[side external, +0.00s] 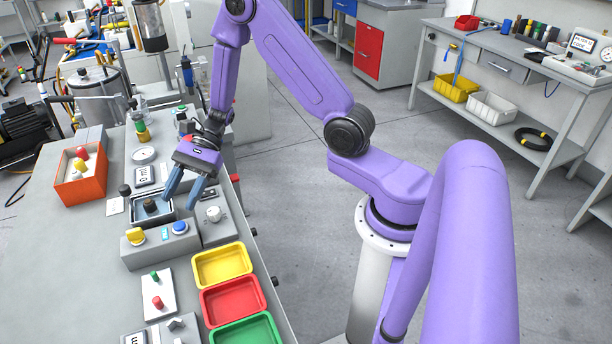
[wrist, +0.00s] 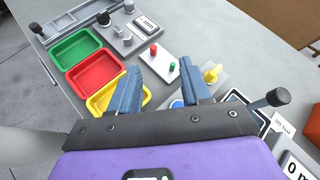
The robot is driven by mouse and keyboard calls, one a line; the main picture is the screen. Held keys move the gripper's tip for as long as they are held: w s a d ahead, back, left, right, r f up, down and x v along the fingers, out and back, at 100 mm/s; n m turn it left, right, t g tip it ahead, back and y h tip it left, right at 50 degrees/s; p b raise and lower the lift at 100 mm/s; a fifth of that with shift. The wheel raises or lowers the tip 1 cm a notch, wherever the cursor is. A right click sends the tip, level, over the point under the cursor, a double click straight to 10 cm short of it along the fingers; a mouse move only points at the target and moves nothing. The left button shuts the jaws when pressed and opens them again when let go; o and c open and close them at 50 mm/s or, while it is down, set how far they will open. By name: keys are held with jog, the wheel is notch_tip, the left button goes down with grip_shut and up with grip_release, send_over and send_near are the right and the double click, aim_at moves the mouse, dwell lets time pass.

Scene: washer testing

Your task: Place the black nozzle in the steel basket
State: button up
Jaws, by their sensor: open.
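A small dark, roughly cylindrical piece that looks like the black nozzle (side external: 149,205) appears inside a shallow metal-rimmed tray, which looks like the steel basket (side external: 136,213), in the side view. I cannot tell whether it rests on the bottom. A lever with a black knob (side external: 125,189) rises at the tray's far side; the knob also shows in the wrist view (wrist: 278,96). My gripper (side external: 179,203) is open and appears empty, fingers pointing down just right of the tray. In the wrist view my gripper (wrist: 159,68) hides most of the tray and the dark piece.
A grey box with a yellow knob (side external: 135,235) and blue button (side external: 180,228) stands in front of the tray. Yellow (side external: 222,266), red (side external: 233,300) and green (side external: 246,331) bins line the bench's right edge. An orange box (side external: 80,178) holds red and yellow pieces.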

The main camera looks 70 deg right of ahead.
jog(key=s+a+r+n+g+h, duration=0.2)
jog(key=s+n+g+h, duration=0.1)
jog(key=s+n, duration=0.35)
jog(key=s+a+r+n+g+h, duration=0.1)
jog(key=s+r+n+g+h, duration=0.15)
jog(key=s+n, duration=0.4)
jog(key=s+d+r+n+t+h, duration=0.2)
jog(key=s+d+n+h, duration=0.1)
jog(key=s+n, duration=0.4)
jog(key=s+d+r+n+t+h, duration=0.2)
jog(key=s+d+n+t+h, duration=0.1)
jog(key=s+n, duration=0.3)
jog(key=shift+s+d+r+n, duration=0.3)
jog(key=shift+d+n, duration=0.3)
jog(key=shift+n, duration=0.4)
